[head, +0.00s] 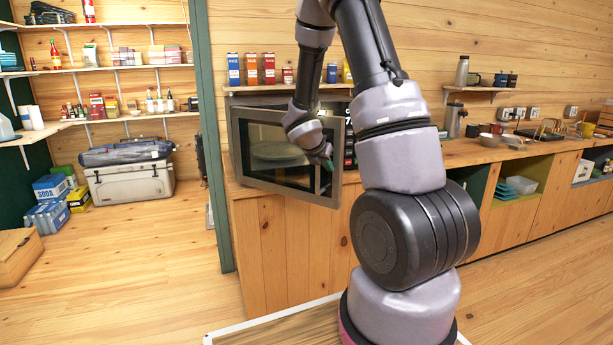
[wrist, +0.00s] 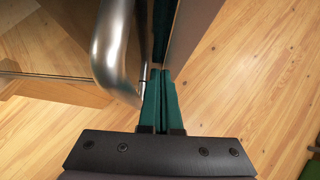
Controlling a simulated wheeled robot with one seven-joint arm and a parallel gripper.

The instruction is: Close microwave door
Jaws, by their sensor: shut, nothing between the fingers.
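The microwave door (head: 290,193) has a grey frame and a dark window. It hangs partly open, hinged at the left, with its right edge swung out from the microwave. The microwave's dark control panel (head: 349,152) shows as a strip beyond that edge; the rest of the body is mostly hidden by door and arm. My gripper (head: 328,165) is in front of the door near its right edge. In the wrist view its green fingers (wrist: 157,74) are shut and empty, close beside the curved silver handle (wrist: 112,45). I cannot tell whether they touch it.
The microwave sits on a wooden counter (head: 270,240) that runs right, with cups and bowls on it. A shelf above holds several boxes (head: 251,69). A green post (head: 212,150) stands at the left. Open wooden floor (head: 165,270) lies left of the counter.

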